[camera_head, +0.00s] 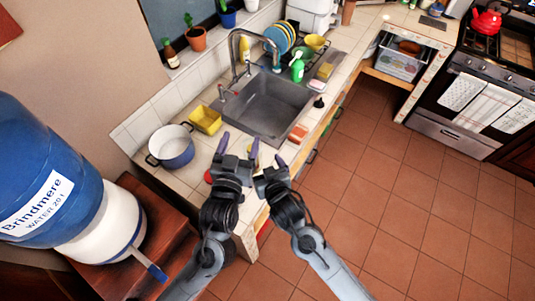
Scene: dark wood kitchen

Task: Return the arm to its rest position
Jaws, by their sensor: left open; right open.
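My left gripper (238,149) is open and held over the tiled counter, in front of the sink. My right gripper (268,164) is open close beside it, near the counter's front edge. Both arms reach up from the bottom of the view, and the two grippers nearly touch in the picture. I see nothing held in either one. A small red thing (208,176) on the counter is partly hidden behind my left gripper.
A blue and white pot (173,147) and a yellow container (206,120) stand left of the sink (265,108). A large blue water bottle (45,175) is at the left. The tiled floor (400,205) at right is clear. A stove (480,95) stands far right.

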